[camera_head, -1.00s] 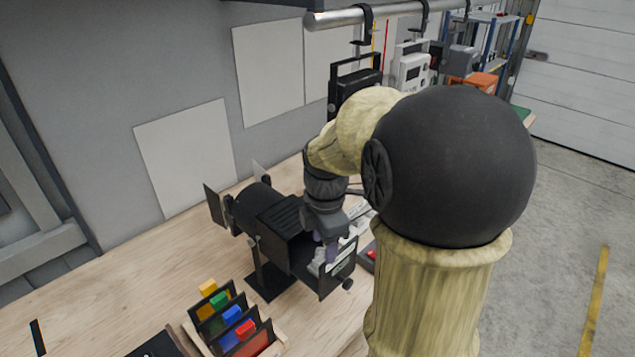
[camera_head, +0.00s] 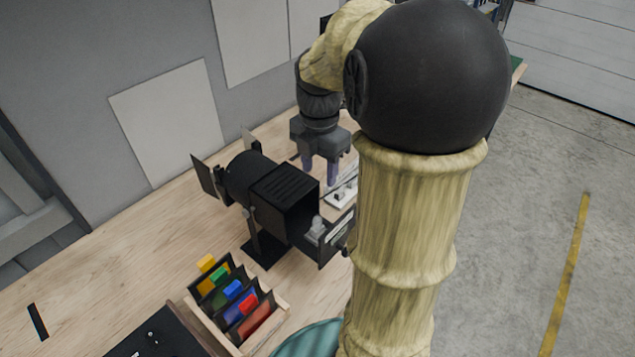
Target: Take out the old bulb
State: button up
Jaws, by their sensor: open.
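A black stage lamp (camera_head: 283,195) with barn doors stands on the wooden bench, its rear end open towards the right. A pale bulb (camera_head: 317,229) shows at that opening, beside the swung-out rear panel (camera_head: 338,238). My gripper (camera_head: 320,172) points down beyond the lamp's open end, above the bench. The gripper is clear of the bulb. The bulb's base and socket are too small to make out.
A wooden rack (camera_head: 281,306) of coloured filters stands in front of the lamp. A white power strip (camera_head: 343,192) lies near my gripper. A dark tray (camera_head: 160,336) and a round teal thing (camera_head: 310,338) are at the near edge.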

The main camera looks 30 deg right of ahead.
aim_at(318, 218)
jog(key=f, duration=0.8)
jog(key=f+p, duration=0.1)
jog(key=f, duration=0.7)
jog(key=shift+w+a, duration=0.1)
jog(key=shift+w, duration=0.1)
jog(key=shift+w+f, duration=0.2)
jog(key=shift+f, duration=0.45)
jog(key=shift+s, duration=0.1)
jog(key=shift+c, duration=1.3)
jog(key=c, duration=0.7)
jog(key=shift+o, duration=1.3)
jog(key=shift+s, duration=0.15)
grip_shut()
jog(key=shift+r+p, duration=2.55)
jog(key=shift+p, duration=0.25)
